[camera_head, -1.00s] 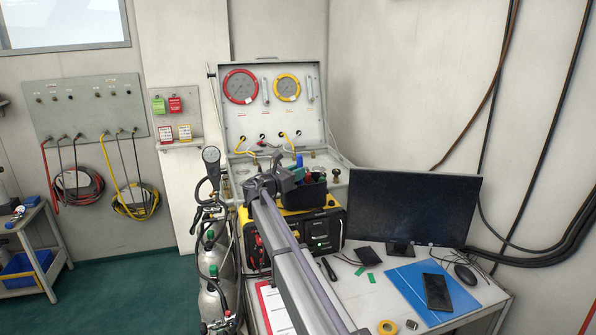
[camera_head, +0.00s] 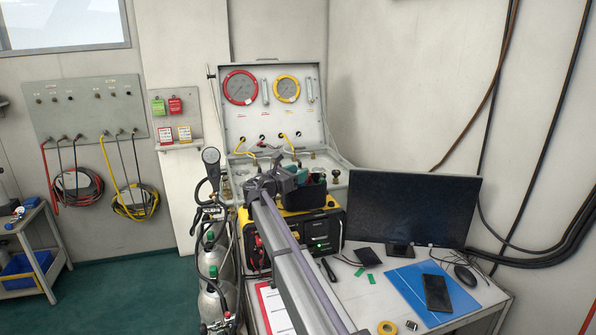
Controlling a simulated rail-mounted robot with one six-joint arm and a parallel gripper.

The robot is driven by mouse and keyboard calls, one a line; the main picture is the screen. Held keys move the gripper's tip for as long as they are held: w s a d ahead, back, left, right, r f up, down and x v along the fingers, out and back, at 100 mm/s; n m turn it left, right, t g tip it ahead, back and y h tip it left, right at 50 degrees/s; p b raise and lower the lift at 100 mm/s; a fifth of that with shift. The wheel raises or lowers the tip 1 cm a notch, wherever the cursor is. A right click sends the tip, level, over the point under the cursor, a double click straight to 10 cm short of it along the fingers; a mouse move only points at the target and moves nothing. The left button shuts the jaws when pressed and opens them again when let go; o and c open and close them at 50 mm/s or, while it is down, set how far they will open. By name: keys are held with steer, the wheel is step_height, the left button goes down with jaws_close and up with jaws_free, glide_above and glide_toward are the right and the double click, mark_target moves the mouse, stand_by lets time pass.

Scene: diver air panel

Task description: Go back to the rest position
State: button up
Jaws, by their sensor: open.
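My arm reaches from the bottom edge up to the open air panel case (camera_head: 272,125). My gripper (camera_head: 284,178) is at its far end, small and dark, in front of the case's lower part and just above the black-and-yellow unit (camera_head: 322,232). The jaws stand open, and I see nothing held between them. My own wrist and arm hide part of the case's lower section and the unit's left side.
Gas cylinders (camera_head: 213,262) with hoses stand close on the left. A monitor (camera_head: 413,208) stands on the bench at right, with a blue folder (camera_head: 408,283) and phone (camera_head: 437,292) before it.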

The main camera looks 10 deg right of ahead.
step_height(320, 180, down, 2)
steer(key=shift+d+f+g+y, duration=0.1)
steer(key=shift+d+g+y, duration=0.05)
steer(key=shift+g+y, duration=0.2)
step_height(320, 180, up, 8)
steer(key=w+p, duration=0.2)
steer(key=p, duration=0.7)
steer(key=shift+w+f+p, duration=0.25)
steer(key=shift+p, duration=0.05)
